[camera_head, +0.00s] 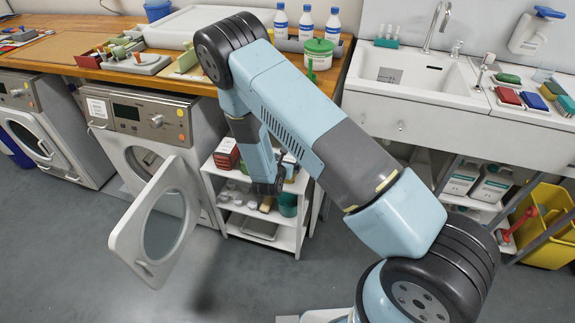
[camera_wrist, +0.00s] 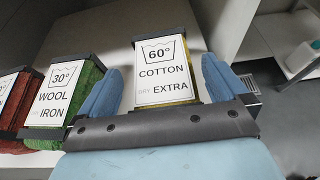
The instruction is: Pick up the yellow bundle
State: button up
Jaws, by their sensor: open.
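In the wrist view, the yellow bundle (camera_wrist: 165,88) stands between my gripper's blue fingers. Most of its front is a white card reading "60° COTTON DRY EXTRA"; thin yellow edges show along its lower side, with dark strips above and below. My gripper (camera_wrist: 163,68) is open, with one finger on each side of the bundle. I cannot tell whether either finger touches it. In the head view, my arm reaches down to the white shelf unit and hides the yellow bundle.
A green bundle (camera_wrist: 82,88) stands just left of my left finger, with a red bundle (camera_wrist: 15,100) beyond it. In the head view are the white shelf unit (camera_head: 263,243), an open washer door (camera_head: 125,243) to its left and a sink (camera_head: 400,80) to the right.

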jog(key=shift+w+d+f, duration=0.15)
jog(key=shift+w+f, duration=0.05)
jog(key=shift+w, duration=0.3)
jog(key=shift+c, duration=0.2)
jog(key=c, duration=1)
jog(key=shift+r, duration=0.1)
